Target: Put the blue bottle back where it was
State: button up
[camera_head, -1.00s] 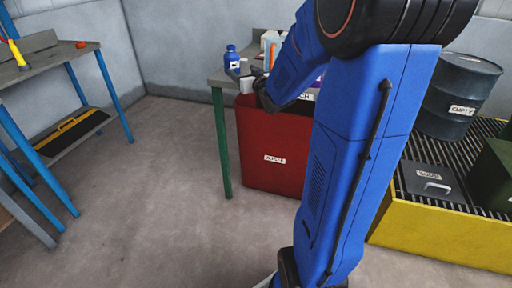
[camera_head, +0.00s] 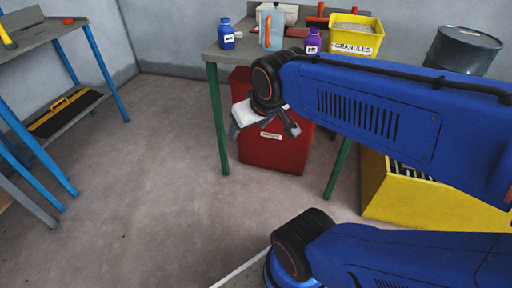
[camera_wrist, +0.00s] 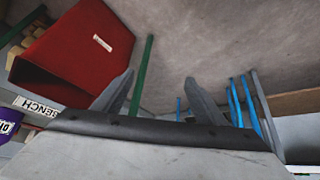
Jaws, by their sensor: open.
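The blue bottle (camera_head: 226,33) stands upright on the left end of the grey bench (camera_head: 217,57), with a white label facing me. My gripper (camera_head: 292,130) is open and empty, in front of the bench and below its top, over the front of the red waste bin. It is apart from the blue bottle, lower and to the right of it. In the wrist view the two fingers of my gripper (camera_wrist: 158,90) are spread with nothing between them. The blue bottle does not show in the wrist view.
On the bench stand a light-blue jug (camera_head: 270,30) with an orange handle, a purple bottle (camera_head: 313,41) and a yellow granules box (camera_head: 352,36). The red waste bin (camera_head: 272,155) is below. A yellow spill pallet (camera_head: 400,195) and grey drum (camera_head: 462,48) are right. Floor at left is clear.

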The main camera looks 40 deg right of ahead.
jog(key=s+a+f+g, duration=0.1)
jog(key=s+a, duration=0.1)
jog(key=s, duration=0.4)
jog(key=shift+s+a+f+n+g+y, duration=0.15)
jog(key=shift+s+f+n+g+y, duration=0.05)
jog(key=shift+s+n+g+y, duration=0.1)
